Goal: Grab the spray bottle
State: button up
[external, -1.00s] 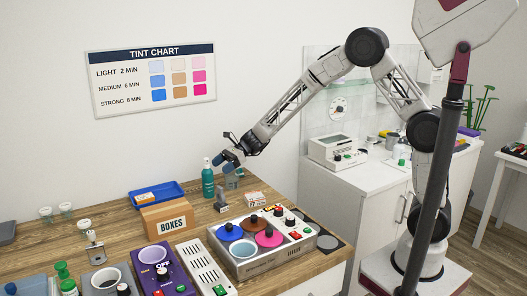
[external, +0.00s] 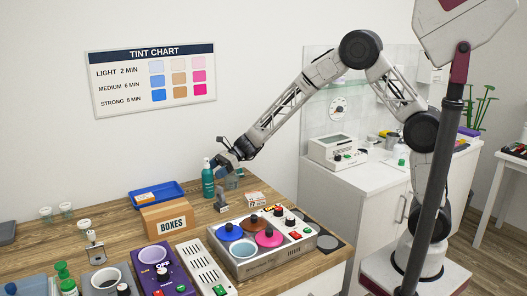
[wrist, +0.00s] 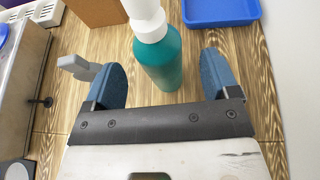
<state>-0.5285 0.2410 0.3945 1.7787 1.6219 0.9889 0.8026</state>
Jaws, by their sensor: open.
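The spray bottle (external: 208,182) is teal with a white top and stands upright on the wooden table in the external view. In the wrist view the spray bottle (wrist: 163,62) stands ahead of my gripper (wrist: 165,80), between the lines of its two blue fingers. My gripper (external: 222,163) is open and empty, just right of the bottle's upper part in the external view. The fingers are spread on either side of the bottle in the wrist view. I cannot tell whether either finger touches it.
A small grey metal object (external: 221,200) stands close to the bottle. A device with coloured discs (external: 262,242) is nearer the front.

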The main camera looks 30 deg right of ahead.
aim_at(208, 168)
jog(key=shift+x, duration=2.1)
jog(key=shift+c, duration=0.3)
jog(key=c, duration=1)
jog(key=shift+c, duration=0.2)
jog(key=shift+r, duration=0.2)
jog(key=shift+r, duration=1.5)
jog(key=shift+s+d+r, duration=0.15)
jog(key=shift+s+d, duration=0.1)
jog(key=shift+s, duration=0.05)
jog(key=s+d+r, duration=0.1)
jog(key=s+d, duration=0.9)
jog(key=s, duration=0.1)
jog(key=shift+s+r, duration=0.2)
